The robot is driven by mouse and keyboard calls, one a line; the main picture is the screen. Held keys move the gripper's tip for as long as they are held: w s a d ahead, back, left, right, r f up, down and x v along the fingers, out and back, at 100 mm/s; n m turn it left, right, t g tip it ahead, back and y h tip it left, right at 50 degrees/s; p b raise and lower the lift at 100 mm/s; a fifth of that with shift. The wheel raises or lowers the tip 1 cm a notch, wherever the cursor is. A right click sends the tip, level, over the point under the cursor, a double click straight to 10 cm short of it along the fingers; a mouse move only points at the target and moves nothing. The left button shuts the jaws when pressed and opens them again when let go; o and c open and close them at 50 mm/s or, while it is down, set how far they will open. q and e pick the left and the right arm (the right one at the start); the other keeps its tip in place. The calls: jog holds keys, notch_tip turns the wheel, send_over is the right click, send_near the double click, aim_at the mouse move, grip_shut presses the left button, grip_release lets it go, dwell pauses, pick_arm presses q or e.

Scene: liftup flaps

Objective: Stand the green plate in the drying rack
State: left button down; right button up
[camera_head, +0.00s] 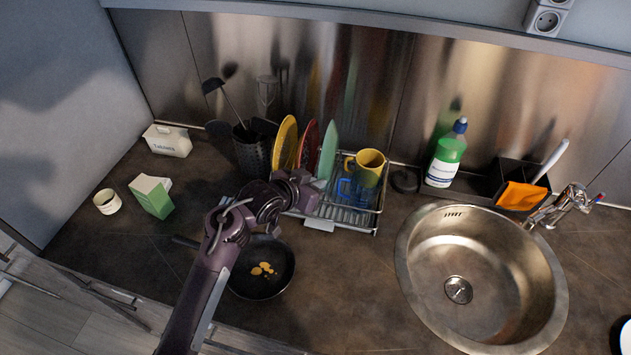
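The green plate (328,150) stands upright, nearly edge-on, in the drying rack (362,222), to the right of a red plate (308,146) and a yellow plate (285,142). My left gripper (319,185) is at the front lower edge of the green plate and overlaps it in the picture. Its fingertips are small and partly hidden, so I cannot tell whether they are open or shut, or whether they touch the plate. The plate's lower edge is hidden behind the gripper. My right gripper is not in view.
A yellow mug (370,167) and a blue cup (347,191) are in the rack's right part. A pan (262,285) lies below my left arm. A utensil holder (250,152) stands left of the plates, and the sink (406,255) is at right.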

pick_arm(q)
jog(key=shift+f, duration=0.3)
jog(key=c, duration=1.5)
grip_release()
jog(key=shift+c, duration=0.2)
jog(key=shift+f, duration=0.1)
jog(key=b+v, duration=0.1)
jog(key=v, duration=0.7)
